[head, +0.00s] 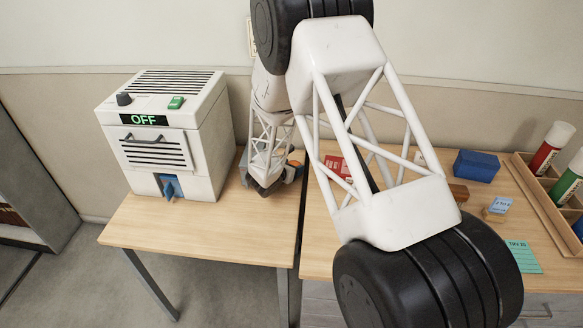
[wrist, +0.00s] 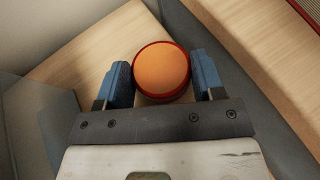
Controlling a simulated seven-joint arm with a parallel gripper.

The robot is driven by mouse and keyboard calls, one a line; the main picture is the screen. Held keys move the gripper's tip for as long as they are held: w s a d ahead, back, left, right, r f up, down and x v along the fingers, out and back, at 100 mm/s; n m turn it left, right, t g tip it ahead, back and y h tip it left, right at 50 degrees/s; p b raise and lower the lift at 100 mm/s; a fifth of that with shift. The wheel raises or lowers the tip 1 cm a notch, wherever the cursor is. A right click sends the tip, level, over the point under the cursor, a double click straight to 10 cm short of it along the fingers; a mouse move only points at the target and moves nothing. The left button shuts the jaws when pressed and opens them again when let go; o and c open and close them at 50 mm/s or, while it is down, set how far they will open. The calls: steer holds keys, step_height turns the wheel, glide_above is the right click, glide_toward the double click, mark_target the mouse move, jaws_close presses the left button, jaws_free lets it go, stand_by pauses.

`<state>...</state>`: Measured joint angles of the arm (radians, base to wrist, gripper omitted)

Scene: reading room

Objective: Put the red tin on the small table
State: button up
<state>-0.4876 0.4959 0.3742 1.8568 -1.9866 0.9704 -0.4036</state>
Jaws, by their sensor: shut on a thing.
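In the wrist view, a round tin (wrist: 162,72) with a red rim and an orange top sits between the blue fingers of my gripper (wrist: 162,80). The gripper is shut on it. Light wood lies below and beyond the tin; I cannot tell whether the tin touches it. In the head view, my gripper (head: 268,186) is low over the right end of the smaller left table (head: 205,232), near the gap to the right desk. My own arm covers much of it, and the tin cannot be made out clearly there.
A white machine (head: 165,150) marked OFF stands on the left table. The right desk (head: 325,240) holds a red item (head: 337,167), a blue box (head: 477,165), small blocks (head: 497,208), a green card (head: 523,256) and a wooden rack (head: 530,185). The left table's front is clear.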

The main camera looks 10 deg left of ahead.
steer(key=o, duration=1)
steer(key=shift+f, duration=0.1)
steer(key=shift+c, duration=0.2)
steer(key=shift+s+a+r, duration=0.3)
steer(key=shift+s+r, duration=0.1)
steer(key=shift+s, duration=0.15)
steer(key=v, duration=1)
steer(key=shift+s+a, duration=0.15)
steer(key=shift+s, duration=0.15)
steer(key=shift+r, duration=0.1)
